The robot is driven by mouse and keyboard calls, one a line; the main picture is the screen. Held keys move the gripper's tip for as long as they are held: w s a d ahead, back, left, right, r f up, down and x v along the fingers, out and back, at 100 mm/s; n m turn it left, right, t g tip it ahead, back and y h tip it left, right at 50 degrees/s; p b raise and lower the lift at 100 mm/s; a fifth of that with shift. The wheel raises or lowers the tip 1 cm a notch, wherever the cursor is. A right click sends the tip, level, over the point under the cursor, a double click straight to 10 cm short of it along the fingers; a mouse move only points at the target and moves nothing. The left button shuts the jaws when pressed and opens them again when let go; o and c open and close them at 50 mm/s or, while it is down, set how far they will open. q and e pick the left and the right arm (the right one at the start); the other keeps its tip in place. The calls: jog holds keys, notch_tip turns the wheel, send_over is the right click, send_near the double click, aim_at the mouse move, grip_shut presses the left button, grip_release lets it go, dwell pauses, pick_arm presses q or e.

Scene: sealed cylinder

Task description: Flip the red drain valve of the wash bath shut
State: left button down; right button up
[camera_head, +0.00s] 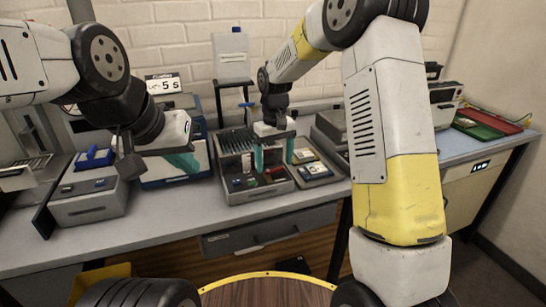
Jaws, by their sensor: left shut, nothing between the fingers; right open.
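I cannot clearly make out a red drain valve, nor tell which unit is the wash bath. A blue-and-white unit (205,150) stands at the back left of the bench, partly hidden by my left gripper (184,163). That gripper is shut and empty, its teal fingers close together in front of the unit. My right gripper (275,156) is open and points down over a grey slotted box (262,193). Its teal fingers are apart. Small blue, green and red pieces lie in the front of this box; the small red piece (277,171) sits below the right gripper.
A grey box (90,208) with a blue piece on top stands at left. A grey tray (314,172) lies right of the slotted box. Red and green trays (478,130) lie far right.

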jog(key=shift+f, duration=0.7)
jog(key=c, duration=1.4)
jog(key=shift+o, duration=0.2)
jog(key=shift+s+m, duration=0.15)
jog(key=shift+m, duration=0.55)
jog(key=o, duration=1.4)
jog(key=shift+c, duration=0.2)
